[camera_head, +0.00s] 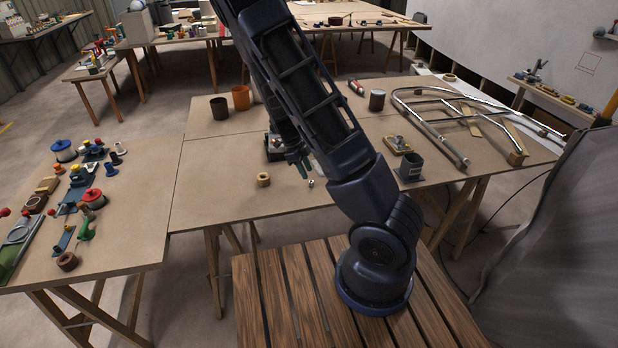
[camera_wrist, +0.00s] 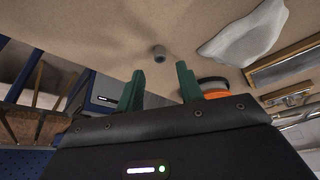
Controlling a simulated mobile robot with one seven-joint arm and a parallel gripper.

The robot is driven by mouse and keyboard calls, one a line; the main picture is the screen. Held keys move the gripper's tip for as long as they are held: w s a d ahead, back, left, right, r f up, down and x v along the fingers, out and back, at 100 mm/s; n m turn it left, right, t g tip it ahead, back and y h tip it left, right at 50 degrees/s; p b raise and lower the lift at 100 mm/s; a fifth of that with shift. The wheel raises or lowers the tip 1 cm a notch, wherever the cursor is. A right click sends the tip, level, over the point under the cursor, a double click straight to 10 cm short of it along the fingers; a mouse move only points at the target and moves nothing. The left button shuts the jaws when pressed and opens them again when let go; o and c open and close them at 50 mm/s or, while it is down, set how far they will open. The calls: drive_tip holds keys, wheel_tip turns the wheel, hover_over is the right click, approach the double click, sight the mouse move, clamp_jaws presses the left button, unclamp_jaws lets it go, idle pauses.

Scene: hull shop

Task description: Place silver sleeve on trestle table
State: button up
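A small silver piece (camera_head: 311,183), which looks like the silver sleeve, is on the tan top of the middle trestle table (camera_head: 225,200). In the wrist view a small grey cylinder (camera_wrist: 159,53), probably the same sleeve, is on the table beyond the gap between my fingertips. My gripper (camera_wrist: 160,69) has two green fingers spread apart with nothing between them. In the head view my gripper (camera_head: 303,169) is low over the table, just behind the silver piece, and partly hidden by my arm.
A wooden ring (camera_head: 263,180) lies left of the silver piece. An orange cup (camera_head: 241,97) and a dark brown cup (camera_head: 219,108) stand farther back. The table's left front is clear.

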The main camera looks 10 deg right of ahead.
drive_tip(key=s+r+n+y, duration=0.35)
drive_tip(key=r+n, duration=0.35)
drive_tip(key=r, duration=1)
drive_tip(key=s+d+r+n+t, duration=0.3)
drive_tip(key=s+r+n, duration=0.5)
drive_tip(key=s+r, duration=0.1)
drive_tip(key=s+d+r+n+t, duration=0.3)
drive_tip(key=s+r+n, duration=0.6)
drive_tip(key=s, duration=0.3)
drive_tip(key=shift+s+d+r+t, duration=0.25)
drive_tip(key=shift+r+t, duration=0.25)
drive_tip(key=shift+r, duration=0.15)
drive_tip(key=shift+o, duration=0.4)
drive_tip(key=shift+y, duration=0.25)
